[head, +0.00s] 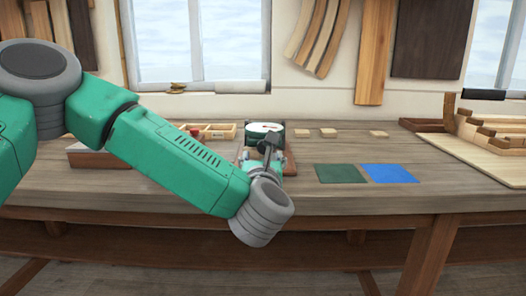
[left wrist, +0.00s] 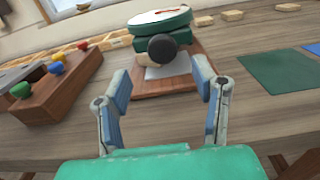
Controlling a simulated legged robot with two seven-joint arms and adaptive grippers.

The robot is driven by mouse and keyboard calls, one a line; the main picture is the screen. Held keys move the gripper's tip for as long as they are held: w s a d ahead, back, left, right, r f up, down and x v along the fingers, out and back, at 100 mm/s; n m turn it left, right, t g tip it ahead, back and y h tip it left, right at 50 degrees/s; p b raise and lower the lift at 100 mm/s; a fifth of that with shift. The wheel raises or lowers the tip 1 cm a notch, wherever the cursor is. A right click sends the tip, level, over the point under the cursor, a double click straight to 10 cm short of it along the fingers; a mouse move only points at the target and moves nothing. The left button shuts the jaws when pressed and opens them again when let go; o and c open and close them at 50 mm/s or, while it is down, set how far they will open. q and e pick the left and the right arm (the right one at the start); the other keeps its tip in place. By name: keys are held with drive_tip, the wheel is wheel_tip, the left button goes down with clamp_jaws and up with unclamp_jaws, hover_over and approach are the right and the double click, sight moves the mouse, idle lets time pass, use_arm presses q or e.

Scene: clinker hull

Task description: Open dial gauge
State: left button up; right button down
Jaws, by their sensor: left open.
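The dial gauge (head: 265,128) has a round white face in a dark green body and stands toward the back of the workbench. In the left wrist view its face (left wrist: 160,17) shows a red mark, and a dark round knob (left wrist: 162,47) sticks out at its front. The gauge rests at the back of a brown wooden board (left wrist: 150,86) with a pale plate on it. My left gripper (left wrist: 161,75) is open and empty, its fingers apart in front of the knob and above the board. In the head view my arm partly hides this area. My right gripper is out of view.
A brown block (left wrist: 62,88) with several coloured knobs stands left of the board. Green (head: 341,173) and blue (head: 390,173) squares lie to the right. Small wooden pieces (head: 328,133) lie behind, and a wooden hull model (head: 485,135) stands far right. Bare bench (head: 440,187) lies beyond the squares.

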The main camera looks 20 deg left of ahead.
sight(265, 149)
use_arm(q)
drive_tip(key=x, duration=0.6)
drive_tip(key=shift+w+d, duration=0.2)
drive_tip(key=shift+w, duration=0.05)
drive_tip(key=shift+w+a+f, duration=0.1)
drive_tip(key=shift+w+a, duration=0.1)
drive_tip(key=shift+a, duration=0.2)
drive_tip(key=shift+d, duration=0.25)
drive_tip(key=c, duration=0.5)
drive_tip(key=shift+d, duration=0.15)
clamp_jaws()
